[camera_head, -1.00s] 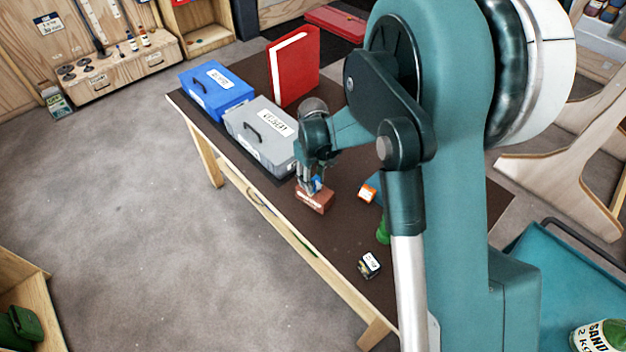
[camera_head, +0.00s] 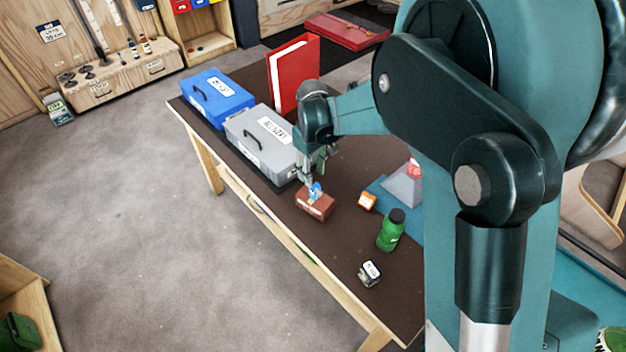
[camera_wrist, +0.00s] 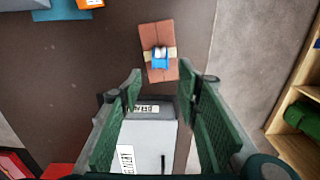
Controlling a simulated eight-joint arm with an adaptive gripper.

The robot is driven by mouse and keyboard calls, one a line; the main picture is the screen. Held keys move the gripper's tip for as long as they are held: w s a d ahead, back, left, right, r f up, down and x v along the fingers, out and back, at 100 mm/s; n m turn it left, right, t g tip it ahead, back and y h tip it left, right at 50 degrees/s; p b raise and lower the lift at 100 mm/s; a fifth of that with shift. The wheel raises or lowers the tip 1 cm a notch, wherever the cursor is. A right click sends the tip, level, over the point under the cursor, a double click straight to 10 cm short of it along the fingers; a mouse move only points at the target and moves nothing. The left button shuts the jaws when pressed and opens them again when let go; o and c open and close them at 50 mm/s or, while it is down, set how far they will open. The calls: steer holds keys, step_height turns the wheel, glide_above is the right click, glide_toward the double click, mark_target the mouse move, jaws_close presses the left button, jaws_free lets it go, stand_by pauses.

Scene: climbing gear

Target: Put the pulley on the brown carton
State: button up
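The brown carton (camera_head: 314,204) sits on the dark table near its front edge; it also shows in the wrist view (camera_wrist: 151,70). A small blue pulley (camera_head: 315,190) rests on top of the carton, and it appears near the carton's middle in the wrist view (camera_wrist: 160,58). My gripper (camera_head: 308,176) is just above and behind the carton. In the wrist view my gripper (camera_wrist: 160,80) has its two green fingers spread wide with nothing between them. The pulley lies beyond the fingertips, apart from them.
A grey case (camera_head: 254,153), a blue case (camera_head: 207,101) and a red binder (camera_head: 291,75) stand on the table's far left.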

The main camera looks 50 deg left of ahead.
steer(key=shift+r, duration=2.05)
